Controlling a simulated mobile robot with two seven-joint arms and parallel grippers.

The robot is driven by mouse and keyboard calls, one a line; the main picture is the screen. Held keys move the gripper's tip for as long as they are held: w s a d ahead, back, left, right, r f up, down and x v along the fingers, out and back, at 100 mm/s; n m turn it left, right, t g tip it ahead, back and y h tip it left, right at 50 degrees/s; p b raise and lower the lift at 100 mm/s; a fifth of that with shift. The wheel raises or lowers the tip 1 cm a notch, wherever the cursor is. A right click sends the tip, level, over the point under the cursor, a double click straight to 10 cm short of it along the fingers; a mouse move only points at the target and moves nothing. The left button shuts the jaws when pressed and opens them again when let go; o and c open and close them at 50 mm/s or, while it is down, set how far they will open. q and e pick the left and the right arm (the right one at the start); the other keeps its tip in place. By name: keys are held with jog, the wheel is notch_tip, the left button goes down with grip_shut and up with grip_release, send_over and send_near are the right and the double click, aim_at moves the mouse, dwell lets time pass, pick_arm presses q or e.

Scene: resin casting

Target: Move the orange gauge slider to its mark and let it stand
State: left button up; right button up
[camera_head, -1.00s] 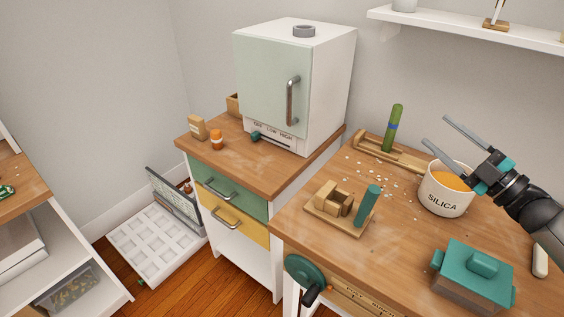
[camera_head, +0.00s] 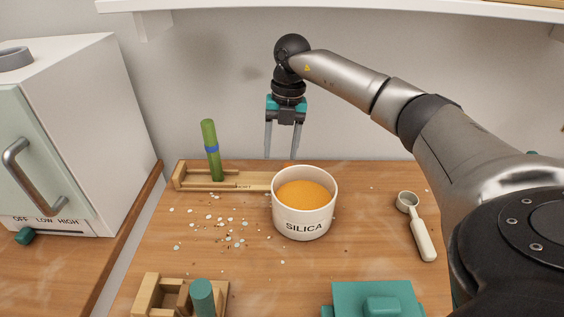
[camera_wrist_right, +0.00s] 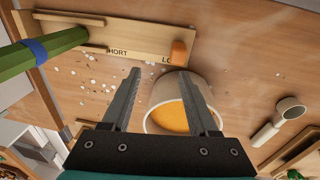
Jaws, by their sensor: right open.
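The orange slider (camera_wrist_right: 178,52) shows in the right wrist view as a small orange block on the wooden gauge (camera_wrist_right: 135,35), beside lettering that starts "LO". In the head view the gauge (camera_head: 240,181) lies at the back of the bench, and the white SILICA pot (camera_head: 303,222) hides its right end and the slider. A green stick with a blue band (camera_head: 211,150) stands tilted at the gauge's left end. My right gripper (camera_head: 281,157) is open and empty, pointing down near the gauge behind the pot. In the wrist view the slider lies just beyond its fingertips (camera_wrist_right: 161,73). My left gripper is not in view.
The pot, filled with orange grains, stands close in front of the gripper. White pellets (camera_head: 228,237) are scattered left of it. A scoop (camera_head: 420,232) lies to the right. A teal lidded box (camera_head: 375,300) and a wooden holder (camera_head: 160,295) stand at the front.

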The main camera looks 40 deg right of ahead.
aim_at(289, 166)
jog(key=shift+s+d+r+m+h, duration=0.15)
jog(key=shift+d+h, duration=0.15)
jog(key=shift+d, duration=0.25)
jog(key=shift+d+r+m+h, duration=0.15)
jog(key=shift+d+h, duration=0.15)
jog(key=shift+d, duration=0.25)
jog(key=shift+f, duration=0.5)
notch_tip(289, 166, down, 5)
jog(key=shift+r+b, duration=0.1)
jog(key=shift+b, duration=0.85)
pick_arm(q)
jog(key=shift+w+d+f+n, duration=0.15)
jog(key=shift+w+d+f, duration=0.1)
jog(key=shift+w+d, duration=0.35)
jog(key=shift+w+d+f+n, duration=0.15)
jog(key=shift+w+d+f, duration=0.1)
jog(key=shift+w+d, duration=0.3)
pick_arm(e)
jog(key=shift+f, duration=0.85)
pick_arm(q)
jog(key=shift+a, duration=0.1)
pick_arm(e)
grip_shut()
